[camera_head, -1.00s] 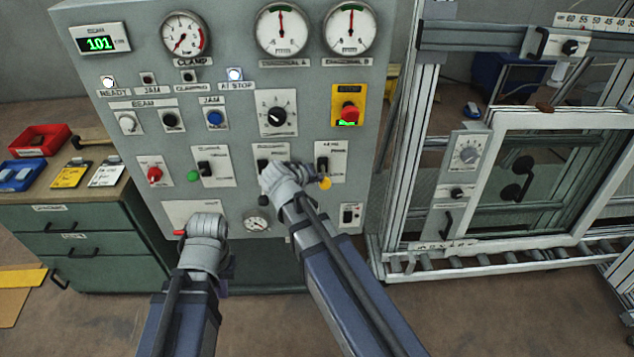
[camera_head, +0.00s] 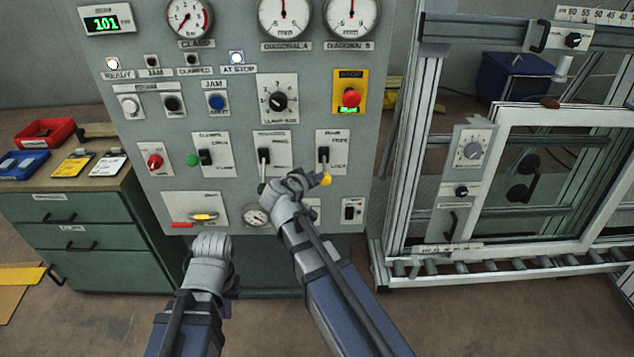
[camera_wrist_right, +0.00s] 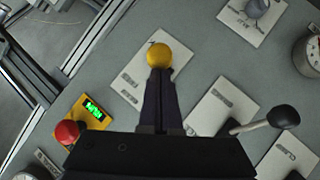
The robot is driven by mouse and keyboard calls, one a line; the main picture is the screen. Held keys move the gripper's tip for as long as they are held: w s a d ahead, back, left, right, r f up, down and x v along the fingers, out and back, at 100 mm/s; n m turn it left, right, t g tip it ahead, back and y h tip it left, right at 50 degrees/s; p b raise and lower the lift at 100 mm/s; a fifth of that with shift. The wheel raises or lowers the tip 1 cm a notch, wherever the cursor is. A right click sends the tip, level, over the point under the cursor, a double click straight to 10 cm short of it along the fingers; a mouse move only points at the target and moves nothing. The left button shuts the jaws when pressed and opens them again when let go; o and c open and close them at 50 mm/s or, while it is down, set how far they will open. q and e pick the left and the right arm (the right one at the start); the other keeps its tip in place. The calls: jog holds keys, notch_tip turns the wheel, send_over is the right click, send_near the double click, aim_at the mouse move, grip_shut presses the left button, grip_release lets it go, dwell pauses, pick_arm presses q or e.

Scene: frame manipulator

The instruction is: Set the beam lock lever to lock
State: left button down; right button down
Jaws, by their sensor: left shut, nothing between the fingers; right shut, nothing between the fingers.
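The beam lock lever with a yellow ball knob (camera_head: 325,180) sits on a white plate (camera_head: 338,143) at the panel's right. The knob hangs low, near the plate's lower lettering, which seems to read LOCK. My right gripper (camera_head: 316,181) is shut and empty, its fingertips close at the knob's left. In the right wrist view the shut fingers (camera_wrist_right: 160,78) overlap the lower edge of the yellow knob (camera_wrist_right: 160,55); I cannot tell whether they touch. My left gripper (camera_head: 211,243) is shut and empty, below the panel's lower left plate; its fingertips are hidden.
A black-knobbed lever (camera_head: 262,188) stands just left of my right gripper; it also shows in the right wrist view (camera_wrist_right: 283,116). A green-knobbed lever (camera_head: 192,160) is farther left. A red stop button (camera_head: 351,97) is above. A framed machine (camera_head: 480,240) stands at the right.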

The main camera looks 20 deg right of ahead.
notch_tip(320, 180, down, 3)
jog(key=t+b, duration=0.1)
jog(key=b, duration=0.3)
jog(key=shift+s+f+h+b, duration=0.1)
jog(key=shift+f+h+b, duration=0.1)
jog(key=shift+h+b, duration=0.15)
jog(key=shift+r+p, duration=0.75)
jog(key=shift+r, duration=0.1)
